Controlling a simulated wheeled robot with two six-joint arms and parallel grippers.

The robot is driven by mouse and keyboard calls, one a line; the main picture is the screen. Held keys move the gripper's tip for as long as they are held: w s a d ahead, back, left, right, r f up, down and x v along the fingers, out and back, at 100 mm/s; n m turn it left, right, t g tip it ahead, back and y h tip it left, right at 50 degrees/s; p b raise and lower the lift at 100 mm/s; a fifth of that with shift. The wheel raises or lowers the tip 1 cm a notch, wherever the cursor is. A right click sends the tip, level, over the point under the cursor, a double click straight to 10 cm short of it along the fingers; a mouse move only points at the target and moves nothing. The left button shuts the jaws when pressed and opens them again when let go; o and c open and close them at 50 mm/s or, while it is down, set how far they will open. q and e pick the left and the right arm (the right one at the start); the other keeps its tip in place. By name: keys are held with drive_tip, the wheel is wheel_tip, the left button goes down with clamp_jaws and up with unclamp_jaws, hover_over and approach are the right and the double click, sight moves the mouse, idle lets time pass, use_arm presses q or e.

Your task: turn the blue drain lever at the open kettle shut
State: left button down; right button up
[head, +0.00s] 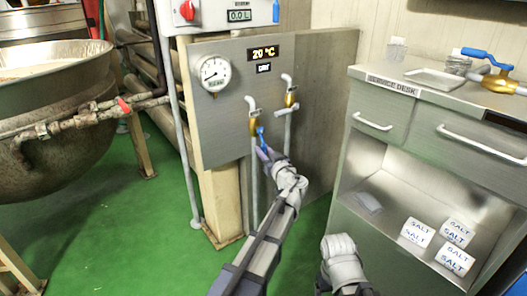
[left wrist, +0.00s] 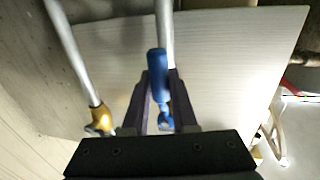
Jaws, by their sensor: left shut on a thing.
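A blue lever (head: 261,133) hangs below the left brass valve (head: 253,116) on the steel panel. My left gripper (head: 264,149) is at this lever, and in the left wrist view (left wrist: 160,112) its fingers are shut on the blue lever (left wrist: 157,65). The lever lies roughly in line with the grey pipe behind it. The open kettle (head: 50,75) stands at the far left, with a pipe and a red-handled valve (head: 124,106) at its side. Part of my right arm shows at the bottom, but its gripper is out of view.
A second brass valve (head: 290,98) sits on the panel beside the first. The service desk (head: 390,89) at the right carries another brass valve with a blue lever (head: 487,60). Salt packs (head: 417,232) lie in its open shelf. Green floor (head: 150,220) is clear between kettle and panel.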

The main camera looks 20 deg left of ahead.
use_arm(q)
drive_tip(key=shift+s+a, duration=0.1)
drive_tip(key=shift+s, duration=0.05)
drive_tip(key=s+a+r+m+g+p, duration=0.3)
drive_tip(key=r+m+p, duration=0.4)
drive_tip(key=m+p, duration=0.4)
drive_tip(key=shift+s+a+m+g+y, duration=0.5)
drive_tip(key=shift+s+m, duration=0.65)
drive_tip(key=shift+m, duration=1.25)
drive_tip(key=shift+a+r, duration=0.1)
drive_tip(key=c, duration=0.7)
unclamp_jaws()
